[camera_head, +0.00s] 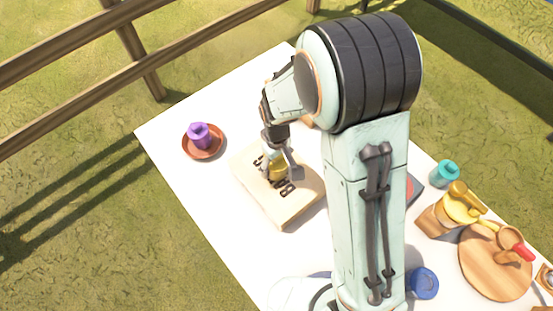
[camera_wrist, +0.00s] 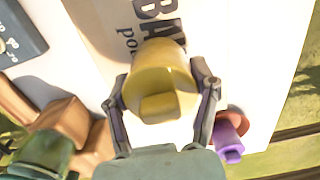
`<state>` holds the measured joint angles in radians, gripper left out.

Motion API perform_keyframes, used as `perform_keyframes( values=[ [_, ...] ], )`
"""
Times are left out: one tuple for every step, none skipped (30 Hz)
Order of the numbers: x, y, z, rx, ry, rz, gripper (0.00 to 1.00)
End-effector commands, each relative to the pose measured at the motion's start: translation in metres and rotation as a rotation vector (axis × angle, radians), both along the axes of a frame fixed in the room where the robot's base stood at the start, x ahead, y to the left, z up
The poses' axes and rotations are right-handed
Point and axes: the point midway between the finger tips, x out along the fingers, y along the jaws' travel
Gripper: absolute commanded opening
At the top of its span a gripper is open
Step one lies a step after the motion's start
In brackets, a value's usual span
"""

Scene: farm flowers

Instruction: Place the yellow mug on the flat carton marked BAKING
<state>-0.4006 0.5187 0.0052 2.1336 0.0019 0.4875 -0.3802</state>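The yellow mug (camera_head: 277,172) is over the flat carton (camera_head: 269,208), within its outline; I cannot tell whether its base touches the carton. My gripper (camera_head: 280,165) points down with its fingers on both sides of the mug. In the wrist view, the mug (camera_wrist: 158,72) sits between the fingertips of my gripper (camera_wrist: 163,88), its handle facing the palm. The fingers appear to press on its sides. The carton (camera_wrist: 110,25) shows behind it, with part of its dark lettering hidden by the mug.
A purple mug (camera_head: 199,135) stands on a reddish saucer (camera_head: 204,153) left of the carton. A teal mug (camera_head: 444,173), a round wooden board (camera_head: 490,270) and a blue mug (camera_head: 424,283) are at the right. The white table (camera_head: 225,215) is bare around the carton's left side.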

Motion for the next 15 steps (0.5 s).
perform_keyframes(
  values=[
    [0.0, 0.0, 0.0, 0.0, 0.0, 0.0, 0.81],
    [0.0, 0.0, 0.0, 0.0, 0.0, 0.0, 0.85],
    [0.0, 0.0, 0.0, 0.0, 0.0, 0.0, 0.85],
    [0.0, 0.0, 0.0, 0.0, 0.0, 0.0, 0.85],
    [0.0, 0.0, 0.0, 0.0, 0.0, 0.0, 0.85],
    [0.0, 0.0, 0.0, 0.0, 0.0, 0.0, 0.85],
    [0.0, 0.0, 0.0, 0.0, 0.0, 0.0, 0.85],
    [0.0, 0.0, 0.0, 0.0, 0.0, 0.0, 0.85],
    [0.0, 0.0, 0.0, 0.0, 0.0, 0.0, 0.85],
    [0.0, 0.0, 0.0, 0.0, 0.0, 0.0, 0.85],
    [0.0, 0.0, 0.001, 0.0, 0.0, 0.0, 0.85],
    [0.0, 0.0, 0.002, 0.0, -0.001, 0.0, 0.85],
    [0.0, 0.0, 0.004, 0.001, -0.002, 0.0, 0.85],
    [0.0, 0.0, 0.006, 0.001, -0.002, 0.0, 0.85],
    [0.001, 0.0, 0.011, 0.001, -0.003, 0.0, 0.85]
  ],
)
